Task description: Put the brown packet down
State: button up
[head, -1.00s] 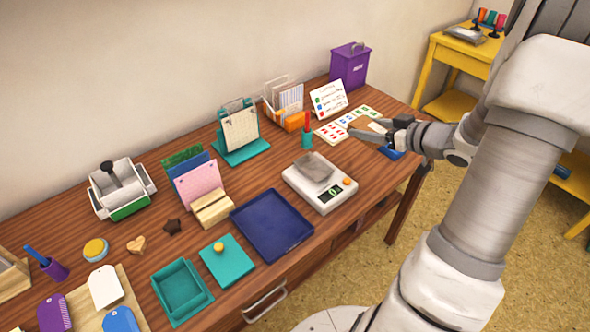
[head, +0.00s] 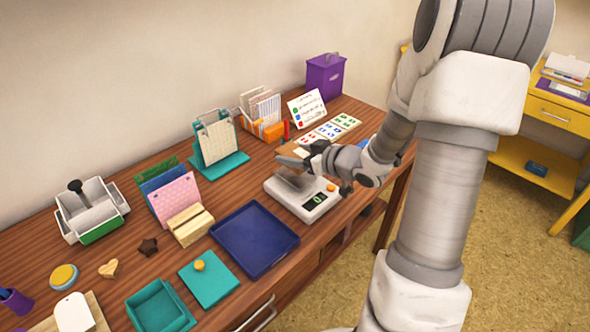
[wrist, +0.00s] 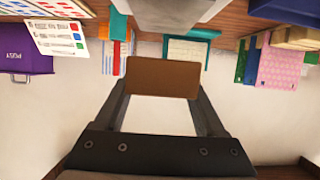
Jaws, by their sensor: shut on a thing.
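The brown packet (wrist: 165,78) shows in the wrist view as a flat brown rectangle between the tips of my two fingers. My gripper (head: 290,161) is shut on it and appears above the back of the white scale (head: 312,209) in the head view. The scale has a grey top plate (head: 287,183), a small display and an orange button. My gripper and wrist cover part of its far side.
A navy tray (head: 262,262) lies left of the scale. Behind stand an orange file holder (head: 268,131), a teal stand (head: 222,164) and a sign (head: 307,107). A purple bin (head: 323,77) is at the far end. Bare wood lies between the tray and teal stand.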

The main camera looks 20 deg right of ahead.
jog(key=shift+f+b, duration=0.8)
jog(key=shift+f, duration=1.1)
jog(key=shift+f, duration=0.2)
jog(key=o, duration=1.5)
jog(key=shift+o, duration=0.2)
jog(key=shift+r, duration=0.15)
jog(key=shift+s+r, duration=0.1)
jog(key=shift+r, duration=0.1)
jog(key=p+v, duration=0.3)
jog(key=v, duration=0.8)
jog(key=shift+s+d, duration=0.2)
jog(key=shift+s, duration=0.15)
